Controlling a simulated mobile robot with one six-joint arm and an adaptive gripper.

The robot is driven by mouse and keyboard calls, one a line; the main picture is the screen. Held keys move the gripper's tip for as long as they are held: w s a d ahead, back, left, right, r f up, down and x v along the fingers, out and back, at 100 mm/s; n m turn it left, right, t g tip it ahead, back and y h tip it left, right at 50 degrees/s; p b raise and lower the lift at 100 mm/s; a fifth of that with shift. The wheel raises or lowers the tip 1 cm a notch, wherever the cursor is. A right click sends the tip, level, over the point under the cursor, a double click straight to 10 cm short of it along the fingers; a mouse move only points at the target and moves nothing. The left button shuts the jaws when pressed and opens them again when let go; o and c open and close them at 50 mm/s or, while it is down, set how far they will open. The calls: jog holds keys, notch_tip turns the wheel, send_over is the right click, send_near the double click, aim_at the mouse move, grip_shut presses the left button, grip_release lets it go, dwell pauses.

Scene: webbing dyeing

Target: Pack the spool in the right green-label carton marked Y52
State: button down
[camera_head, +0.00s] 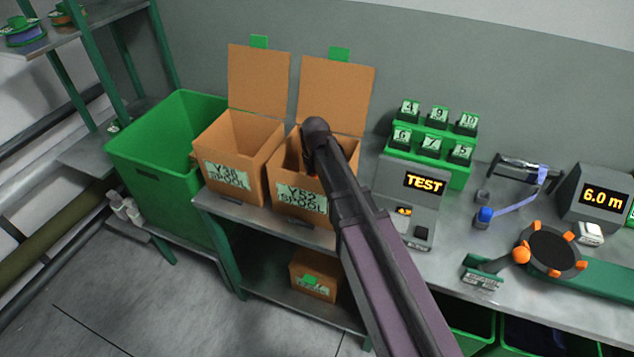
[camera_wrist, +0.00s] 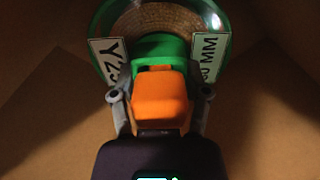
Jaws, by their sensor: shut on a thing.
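The right carton (camera_head: 302,202), with a green label marked Y52 SPOOL, stands open on the bench with its flap up. My arm reaches down into it, hiding my gripper and most of the carton's inside in the head view. In the wrist view my gripper (camera_wrist: 161,97) is shut on the spool (camera_wrist: 165,18), at an orange piece on its green hub. The spool has a clear green-edged rim, tan winding and two white labels, one starting with Y and one ending in MM. Brown cardboard surrounds it. Whether it touches the carton floor, I cannot tell.
A similar open carton (camera_head: 228,177) marked Y38 stands close on the left, beside a large green bin (camera_head: 152,182). A grey TEST device (camera_head: 408,207) and a green rack (camera_head: 428,170) of numbered pieces are on the right. A small closed carton (camera_head: 313,281) sits on the lower shelf.

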jog(key=shift+f, duration=0.15)
grip_release()
dwell(0.4)
